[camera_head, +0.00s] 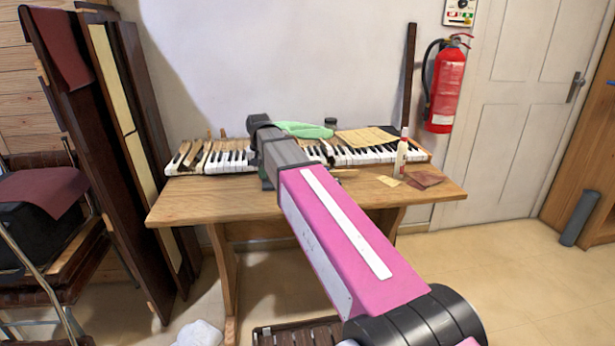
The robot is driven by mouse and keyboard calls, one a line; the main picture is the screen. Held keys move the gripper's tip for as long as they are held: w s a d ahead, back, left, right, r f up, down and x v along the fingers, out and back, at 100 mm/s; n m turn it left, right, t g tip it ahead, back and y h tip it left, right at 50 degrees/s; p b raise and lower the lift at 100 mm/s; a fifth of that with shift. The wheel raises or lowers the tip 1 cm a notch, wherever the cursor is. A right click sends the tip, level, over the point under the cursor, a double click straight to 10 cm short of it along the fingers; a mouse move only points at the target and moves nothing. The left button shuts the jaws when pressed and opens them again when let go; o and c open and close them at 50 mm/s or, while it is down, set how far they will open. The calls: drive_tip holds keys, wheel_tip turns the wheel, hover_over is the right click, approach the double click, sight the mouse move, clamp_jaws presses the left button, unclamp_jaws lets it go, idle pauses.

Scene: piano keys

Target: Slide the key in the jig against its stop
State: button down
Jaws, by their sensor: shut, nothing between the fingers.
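My pink and grey arm reaches from the lower right up over the wooden workbench (185,208), and its dark wrist bends down near the row of keys. My gripper's fingers are hidden behind the arm. The jig and the key in it cannot be made out; the arm covers the middle of the bench. A small dark greenish part shows at the arm's left edge, but I cannot tell what it is. A piano keyboard (232,160) with black and white keys runs along the back of the bench, partly covered by the arm.
A white bottle (401,158) stands on the bench's right, near dark red sheets (424,178). A green cloth (303,130) and tan sheet (366,137) lie at the back. The bench's front left is clear. Dark panels (85,150) lean at left; a fire extinguisher (446,88) hangs right.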

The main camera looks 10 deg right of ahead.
drive_tip(key=shift+r, duration=3.25)
drive_tip(key=shift+s, duration=0.1)
